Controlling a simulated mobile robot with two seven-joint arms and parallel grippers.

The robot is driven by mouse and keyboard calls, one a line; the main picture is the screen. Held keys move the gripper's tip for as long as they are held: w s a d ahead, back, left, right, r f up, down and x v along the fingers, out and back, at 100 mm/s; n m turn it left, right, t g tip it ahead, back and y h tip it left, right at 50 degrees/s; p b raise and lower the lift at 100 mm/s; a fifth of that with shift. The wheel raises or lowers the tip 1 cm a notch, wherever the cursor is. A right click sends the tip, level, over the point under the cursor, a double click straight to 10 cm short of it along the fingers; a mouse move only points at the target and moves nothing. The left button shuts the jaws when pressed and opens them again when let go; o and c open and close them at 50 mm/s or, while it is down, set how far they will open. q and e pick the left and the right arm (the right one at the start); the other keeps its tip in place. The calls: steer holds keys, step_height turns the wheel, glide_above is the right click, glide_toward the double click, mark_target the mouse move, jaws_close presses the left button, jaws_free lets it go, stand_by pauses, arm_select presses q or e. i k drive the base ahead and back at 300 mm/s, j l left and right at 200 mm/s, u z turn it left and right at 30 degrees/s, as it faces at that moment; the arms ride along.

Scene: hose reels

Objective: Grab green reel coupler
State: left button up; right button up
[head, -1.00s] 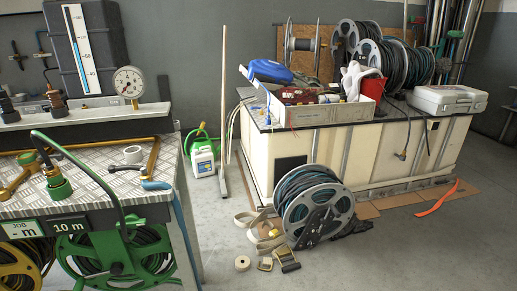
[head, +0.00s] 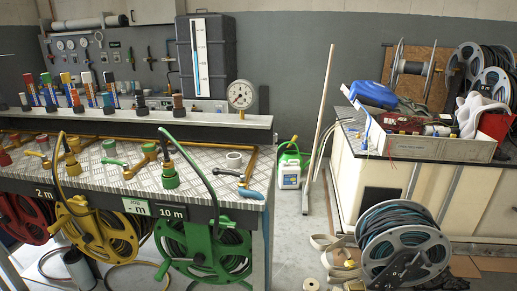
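The green reel (head: 203,250) hangs under the front of the bench in the head view, right of the yellow reel (head: 98,228). A dark green hose (head: 196,167) arcs from the green reel up over the bench edge. Its upper end leads to a green coupler (head: 170,177) standing upright on the bench top, with a brass and dark stem above it. Neither of my grippers is in view.
A pressure gauge (head: 241,95) stands behind. Open floor lies right of the bench; a loose hose reel (head: 405,243) stands there.

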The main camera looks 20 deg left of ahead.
mark_target(168, 167)
steer(key=u, duration=1.35)
steer(key=i+l+u, duration=0.1)
steer(key=i, duration=0.35)
steer(key=i+l+u, duration=0.1)
steer(key=i, duration=0.35)
